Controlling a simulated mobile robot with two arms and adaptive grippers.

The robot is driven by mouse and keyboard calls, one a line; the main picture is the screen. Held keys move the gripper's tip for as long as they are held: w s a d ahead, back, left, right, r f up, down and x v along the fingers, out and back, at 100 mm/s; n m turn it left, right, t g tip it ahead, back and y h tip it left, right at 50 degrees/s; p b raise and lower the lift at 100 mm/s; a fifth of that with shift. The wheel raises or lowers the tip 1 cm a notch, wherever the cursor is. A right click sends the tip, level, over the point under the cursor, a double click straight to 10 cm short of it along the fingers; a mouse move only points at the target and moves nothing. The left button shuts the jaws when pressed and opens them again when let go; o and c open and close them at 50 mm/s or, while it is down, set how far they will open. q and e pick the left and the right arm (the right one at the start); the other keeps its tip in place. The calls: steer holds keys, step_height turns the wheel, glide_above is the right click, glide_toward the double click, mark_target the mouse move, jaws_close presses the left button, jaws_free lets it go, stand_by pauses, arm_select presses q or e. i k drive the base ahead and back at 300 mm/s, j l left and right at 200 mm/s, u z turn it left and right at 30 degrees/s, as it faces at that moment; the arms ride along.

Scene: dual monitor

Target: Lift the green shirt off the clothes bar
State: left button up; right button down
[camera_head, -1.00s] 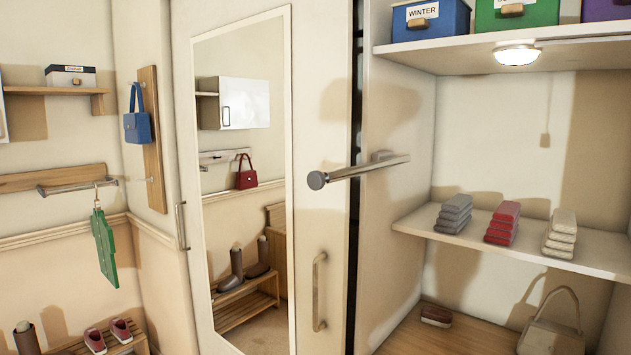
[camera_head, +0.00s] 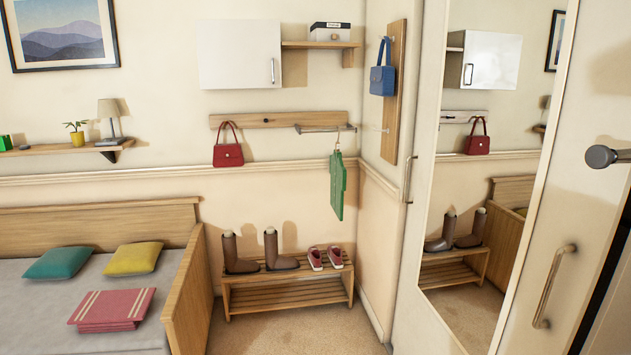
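The green shirt (camera_head: 337,186) hangs from the right end of the metal clothes bar (camera_head: 322,129), seen nearly edge-on. The bar sticks out from a wooden wall board (camera_head: 278,119) near the room corner. The shirt hangs above the right end of the shoe bench and is clear of it. Neither of my grippers is in view.
A red handbag (camera_head: 228,153) hangs on the same board. Boots and red shoes stand on a wooden shoe bench (camera_head: 290,295) below. A bed (camera_head: 95,218) is at left. A mirrored door with a handle (camera_head: 549,287) is at right. Carpet (camera_head: 260,334) shows in front of the bench.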

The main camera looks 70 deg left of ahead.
mark_target(337, 171)
steer(key=u, duration=2.15)
steer(key=i+u, duration=0.15)
steer(key=i, duration=0.45)
steer(key=i+l+u, duration=0.15)
steer(key=i, duration=0.4)
steer(key=i+l+u, duration=0.15)
steer(key=i, duration=0.4)
steer(key=l, duration=0.1)
